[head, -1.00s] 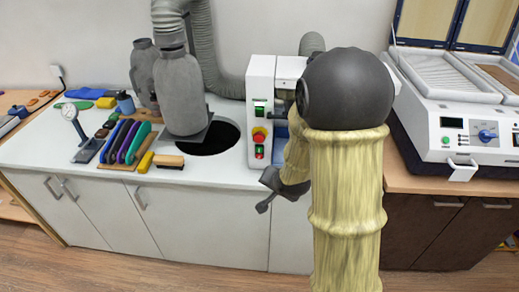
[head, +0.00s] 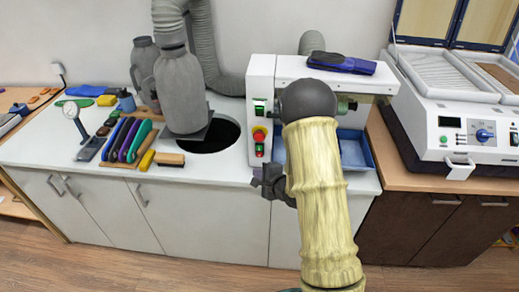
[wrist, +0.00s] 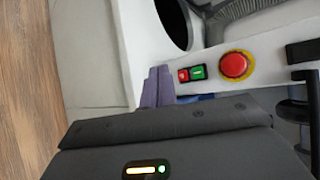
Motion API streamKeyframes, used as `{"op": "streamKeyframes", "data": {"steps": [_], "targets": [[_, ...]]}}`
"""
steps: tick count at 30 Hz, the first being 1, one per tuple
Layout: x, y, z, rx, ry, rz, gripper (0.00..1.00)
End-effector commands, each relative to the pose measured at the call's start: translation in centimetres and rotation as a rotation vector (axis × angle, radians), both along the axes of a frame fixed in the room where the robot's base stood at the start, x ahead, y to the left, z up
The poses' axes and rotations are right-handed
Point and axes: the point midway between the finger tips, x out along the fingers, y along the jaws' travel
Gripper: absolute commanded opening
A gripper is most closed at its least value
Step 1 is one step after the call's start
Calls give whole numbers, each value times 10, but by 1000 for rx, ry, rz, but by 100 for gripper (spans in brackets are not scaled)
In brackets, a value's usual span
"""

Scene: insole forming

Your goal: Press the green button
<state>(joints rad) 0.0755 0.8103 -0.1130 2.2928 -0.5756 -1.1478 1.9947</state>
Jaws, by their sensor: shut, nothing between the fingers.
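A green button (head: 259,147) sits above a red button (head: 260,154) on the narrow front panel of a white machine (head: 261,80). Both show in the wrist view, the green button (wrist: 198,72) beside the red button (wrist: 183,75). A red emergency stop (wrist: 234,65) on a yellow ring is beyond the green button. My gripper (head: 261,178) is shut and empty, just below the panel in the head view. In the wrist view my gripper (wrist: 158,72) has its fingertips near the red button, short of the green one. I cannot tell its exact distance from the panel.
A blue tray (head: 356,152) lies right of the panel, partly behind my arm. A dark round opening (head: 222,136) and a grey vessel (head: 181,92) are left of it. Another machine (head: 459,117) with a small green button stands on the right.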

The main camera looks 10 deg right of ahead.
Motion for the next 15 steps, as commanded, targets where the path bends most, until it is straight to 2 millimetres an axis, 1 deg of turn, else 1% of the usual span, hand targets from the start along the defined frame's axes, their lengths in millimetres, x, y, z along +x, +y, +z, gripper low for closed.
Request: {"op": "streamKeyframes", "data": {"steps": [4, 7, 15], "targets": [[6, -2, 0, -1, 0, 0, 0], [14, -4, 1, -2, -1, 2, 0], [45, -14, 0, -3, -1, 2, 0]]}}
